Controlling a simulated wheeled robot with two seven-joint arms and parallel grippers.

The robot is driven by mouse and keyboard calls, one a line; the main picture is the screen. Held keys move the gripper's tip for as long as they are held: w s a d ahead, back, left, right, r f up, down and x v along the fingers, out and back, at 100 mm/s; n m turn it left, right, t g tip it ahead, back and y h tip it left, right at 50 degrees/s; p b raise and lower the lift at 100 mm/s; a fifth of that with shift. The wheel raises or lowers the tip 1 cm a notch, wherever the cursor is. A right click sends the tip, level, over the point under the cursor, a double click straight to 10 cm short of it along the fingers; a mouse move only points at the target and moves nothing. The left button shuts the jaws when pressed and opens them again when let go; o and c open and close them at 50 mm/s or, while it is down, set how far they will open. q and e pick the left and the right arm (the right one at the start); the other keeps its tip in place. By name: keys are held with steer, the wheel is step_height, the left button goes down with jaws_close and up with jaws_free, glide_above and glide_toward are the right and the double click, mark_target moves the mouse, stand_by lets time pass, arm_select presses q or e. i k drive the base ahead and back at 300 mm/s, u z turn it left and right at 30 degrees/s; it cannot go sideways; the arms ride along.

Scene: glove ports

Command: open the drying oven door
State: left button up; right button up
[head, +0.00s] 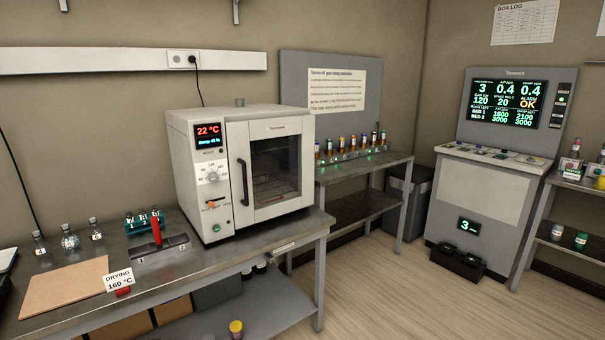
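The drying oven (209,187) is a white box on the metal bench at centre left. Its door (274,168) has a dark glass window and looks shut. A black vertical handle (243,182) is on the door's left side. The control panel left of the door has a red "22 °C" display (208,130), a dial (212,177) and an orange slider (212,205). Through the window a rack shows dimly. Neither of my grippers is in the head view.
The metal bench (210,262) also holds a brown board (65,287), small bottles (69,239), a green vial rack (145,220), a red upright lever (156,231) and a "160 °C" sign (118,280). A control console (487,190) stands at right. Wood floor (400,290) is open in front.

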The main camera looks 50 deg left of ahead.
mark_target(239, 134)
steer(key=z, duration=0.05)
steer(key=i, duration=0.95)
steer(key=u, duration=0.2)
